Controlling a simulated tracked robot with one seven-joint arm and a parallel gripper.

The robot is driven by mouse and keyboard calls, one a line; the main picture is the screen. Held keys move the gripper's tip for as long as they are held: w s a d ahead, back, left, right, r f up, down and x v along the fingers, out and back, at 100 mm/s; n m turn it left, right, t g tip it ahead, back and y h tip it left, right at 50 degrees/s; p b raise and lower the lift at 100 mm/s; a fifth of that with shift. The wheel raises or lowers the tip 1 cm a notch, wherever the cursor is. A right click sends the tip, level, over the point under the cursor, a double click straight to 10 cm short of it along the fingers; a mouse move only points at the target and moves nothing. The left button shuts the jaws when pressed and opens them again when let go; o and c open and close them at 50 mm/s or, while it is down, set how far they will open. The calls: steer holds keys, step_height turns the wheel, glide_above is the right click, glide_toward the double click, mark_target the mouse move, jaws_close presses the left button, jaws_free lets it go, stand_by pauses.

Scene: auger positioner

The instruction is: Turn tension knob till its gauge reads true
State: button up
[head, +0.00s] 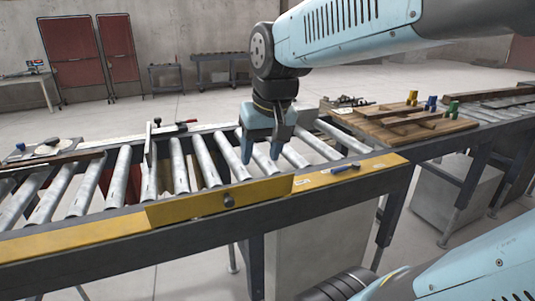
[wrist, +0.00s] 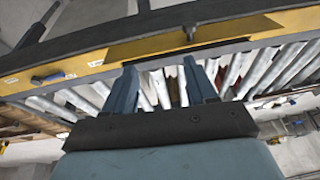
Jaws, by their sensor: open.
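A small dark knob (head: 228,200) sticks out of the front of a raised yellow panel (head: 185,207) on the near rail of the roller conveyor. The knob also shows in the wrist view (wrist: 190,34), beyond my fingertips. My gripper (head: 261,160) is open and empty, pointing down over the rollers behind the panel and to the right of the knob. Its two blue fingers are spread apart in the wrist view (wrist: 159,66), touching nothing that I can make out. No gauge face or reading can be made out in either view.
A blue-handled tool (head: 345,168) lies on the yellow rail to the right. A wooden board (head: 405,128) with coloured pieces sits farther right. An upright post (head: 152,145) and a red-handled item (head: 187,123) stand left of my gripper. The floor in front is partly clear.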

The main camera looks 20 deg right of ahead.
steer(key=shift+s+d+t, duration=0.2)
steer(key=shift+s+d, duration=0.05)
steer(key=shift+s, duration=0.35)
steer(key=shift+s+d+t, duration=0.2)
steer(key=shift+s+d, duration=0.05)
steer(key=shift+s, duration=0.3)
